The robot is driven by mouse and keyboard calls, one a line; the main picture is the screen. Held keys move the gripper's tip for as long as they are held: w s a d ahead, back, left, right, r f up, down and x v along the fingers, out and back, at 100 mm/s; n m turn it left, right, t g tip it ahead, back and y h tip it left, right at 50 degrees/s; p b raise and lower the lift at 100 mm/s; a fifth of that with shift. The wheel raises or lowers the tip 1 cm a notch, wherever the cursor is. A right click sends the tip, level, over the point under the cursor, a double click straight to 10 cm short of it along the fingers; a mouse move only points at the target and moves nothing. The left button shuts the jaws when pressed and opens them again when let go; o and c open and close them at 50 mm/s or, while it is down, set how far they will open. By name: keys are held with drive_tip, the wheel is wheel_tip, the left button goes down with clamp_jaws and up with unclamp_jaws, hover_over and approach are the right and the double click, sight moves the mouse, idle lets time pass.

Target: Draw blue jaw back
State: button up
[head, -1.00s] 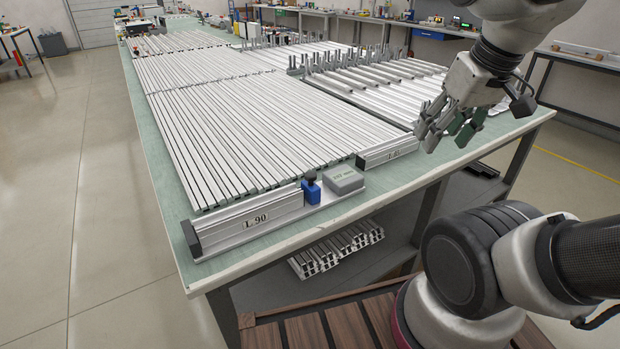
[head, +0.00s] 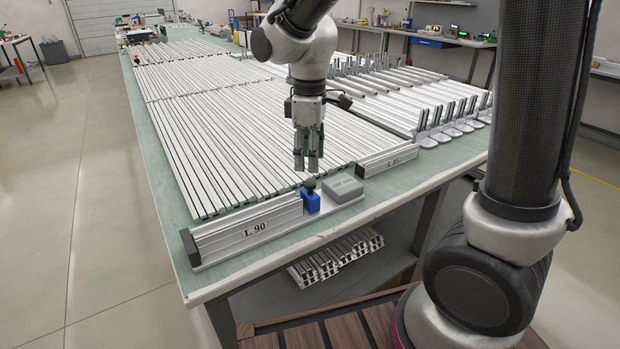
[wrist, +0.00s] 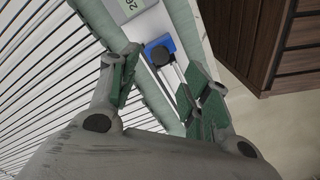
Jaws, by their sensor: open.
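The blue jaw (head: 311,201) is a small blue block with a black round knob on top. Nothing is between the fingers that I can tell is touched.
Rows of aluminium profiles (head: 215,120) cover the green table (head: 160,205). A second bar with a label (head: 388,160) stands right of the display box. Upright posts on small feet (head: 450,128) line the right side. More profiles lie on the shelf below (head: 335,255).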

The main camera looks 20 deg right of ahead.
sight(311, 182)
wheel_tip(311, 182, down, 7)
drive_tip(key=shift+r, duration=0.2)
drive_tip(key=shift+d, duration=0.1)
clamp_jaws()
